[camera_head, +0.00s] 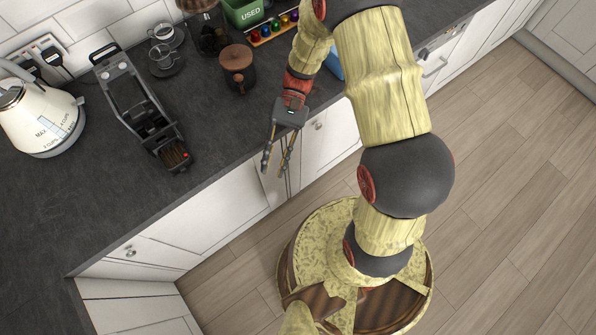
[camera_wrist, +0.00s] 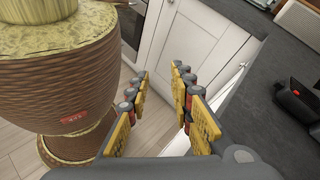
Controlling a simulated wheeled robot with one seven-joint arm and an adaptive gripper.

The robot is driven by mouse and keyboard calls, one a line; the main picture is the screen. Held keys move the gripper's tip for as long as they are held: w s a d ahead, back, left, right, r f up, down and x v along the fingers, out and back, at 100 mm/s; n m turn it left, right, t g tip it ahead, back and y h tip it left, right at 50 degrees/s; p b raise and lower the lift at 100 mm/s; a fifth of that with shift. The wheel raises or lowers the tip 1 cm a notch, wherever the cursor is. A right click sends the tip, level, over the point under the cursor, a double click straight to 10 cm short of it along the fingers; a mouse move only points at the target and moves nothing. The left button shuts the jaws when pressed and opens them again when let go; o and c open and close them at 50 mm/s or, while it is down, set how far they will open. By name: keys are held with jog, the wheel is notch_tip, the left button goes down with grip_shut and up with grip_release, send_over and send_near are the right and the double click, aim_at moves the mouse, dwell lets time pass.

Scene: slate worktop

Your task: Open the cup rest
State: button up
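A long black coffee machine (camera_head: 140,108) stands on the slate worktop. Its near end has a small brown slatted part (camera_head: 175,154) and a red dot; I cannot tell for certain which part is the cup rest or how it is set. Part of the machine also shows at the right edge of the wrist view (camera_wrist: 300,103). My gripper (camera_head: 276,163) is open and empty, pointing down just past the worktop's front edge, to the right of the machine and apart from it. In the wrist view its fingers (camera_wrist: 160,78) are spread with nothing between them.
A white kettle (camera_head: 40,118) stands left of the machine. White cabinets (camera_head: 225,212) lie below the worktop (camera_head: 95,180), whose front left is clear.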

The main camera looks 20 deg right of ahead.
jog(key=s+d+f+n+g+h, duration=0.1)
jog(key=s+d+h, duration=0.1)
jog(key=s+d, duration=0.1)
jog(key=shift+s+d+f+n+h, duration=0.35)
jog(key=shift+d+n+h, duration=0.05)
jog(key=shift+d, duration=0.35)
jog(key=w+d+r+n+t+h, duration=0.1)
jog(key=w+d+r+t+h, duration=0.1)
jog(key=d+r+t+h, duration=0.5)
notch_tip(320, 180, up, 18)
jog(key=s+n+t+y, duration=0.1)
jog(key=t, duration=0.8)
jog(key=shift+s+a+t, duration=0.25)
jog(key=shift+t, duration=0.15)
jog(key=shift+a, duration=0.1)
